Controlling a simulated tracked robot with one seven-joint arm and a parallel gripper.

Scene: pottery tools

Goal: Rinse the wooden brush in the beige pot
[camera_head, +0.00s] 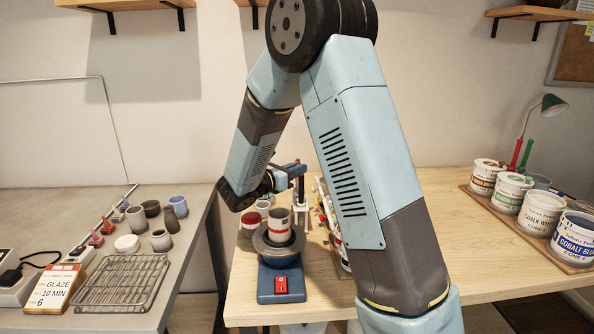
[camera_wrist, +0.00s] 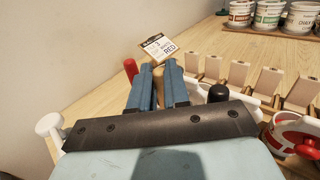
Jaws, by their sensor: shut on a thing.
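My gripper (camera_wrist: 158,80) is shut on a slim light-wood piece (camera_wrist: 158,76), which looks like the handle of the wooden brush. Its bristle end is hidden in both views. In the head view my gripper (camera_head: 297,170) is above the back of the wooden table, behind the wheel. A beige-grey pot with a red band (camera_head: 278,226) stands upright on a round turntable (camera_head: 262,248) with a blue base. I cannot tell for sure that it is the beige pot of the task. My gripper is behind and above it, apart from it.
A row of wooden holders (camera_wrist: 238,74) and a red-and-white container (camera_wrist: 292,128) are right of my gripper. A red upright handle (camera_wrist: 130,68) and a label card (camera_wrist: 160,46) are close by. Glaze buckets (camera_head: 542,212) stand far right. Small pots and a wire rack (camera_head: 122,284) occupy the grey table.

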